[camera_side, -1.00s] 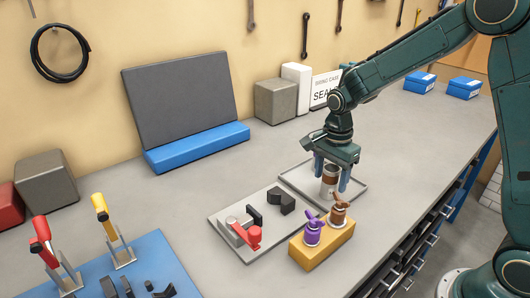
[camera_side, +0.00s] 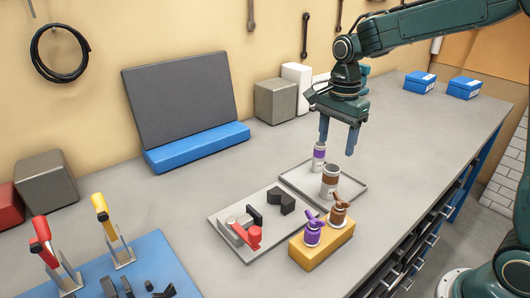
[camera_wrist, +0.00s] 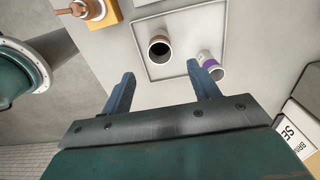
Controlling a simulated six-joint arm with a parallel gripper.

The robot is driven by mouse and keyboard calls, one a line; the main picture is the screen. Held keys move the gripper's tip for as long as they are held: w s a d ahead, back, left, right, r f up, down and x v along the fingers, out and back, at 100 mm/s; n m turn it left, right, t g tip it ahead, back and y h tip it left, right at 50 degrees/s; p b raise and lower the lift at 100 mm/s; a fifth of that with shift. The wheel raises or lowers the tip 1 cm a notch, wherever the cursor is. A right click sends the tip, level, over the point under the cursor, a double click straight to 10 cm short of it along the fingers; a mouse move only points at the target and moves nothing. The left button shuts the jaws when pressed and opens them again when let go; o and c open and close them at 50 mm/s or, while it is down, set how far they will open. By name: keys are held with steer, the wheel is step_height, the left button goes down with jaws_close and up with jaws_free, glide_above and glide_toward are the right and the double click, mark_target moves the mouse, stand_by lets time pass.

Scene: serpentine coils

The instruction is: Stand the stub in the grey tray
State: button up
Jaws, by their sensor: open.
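The grey tray (camera_side: 357,188) lies flat on the bench; its rim also shows in the wrist view (camera_wrist: 140,50). A pale cylindrical stub with a brown band (camera_side: 329,181) stands upright in it. Its dark open top shows in the wrist view (camera_wrist: 159,46). A second pale stub with a purple band (camera_side: 319,157) stands at the tray's far corner, also seen in the wrist view (camera_wrist: 209,65). My gripper (camera_side: 337,143) is open and empty above the tray, clear of the brown-banded stub. Its two fingers show apart in the wrist view (camera_wrist: 160,74).
A yellow block (camera_side: 322,244) in front holds a purple valve (camera_side: 312,231) and a brown valve (camera_side: 338,209). Another grey tray (camera_side: 222,227) to the left holds a red piece (camera_side: 250,237) and dark parts.

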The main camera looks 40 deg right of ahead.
steer(key=shift+r, duration=0.8)
steer(key=s+a+r+n+t, duration=0.1)
steer(key=s+r+n+t, duration=0.1)
steer(key=s+n, duration=0.7)
steer(key=s+a+r+n+t, duration=0.1)
steer(key=s+r+n+t, duration=0.1)
steer(key=s+n, duration=0.7)
steer(key=shift+s+a+r+t, duration=0.3)
steer(key=shift+s+t, duration=0.5)
steer(key=shift+s, duration=1.5)
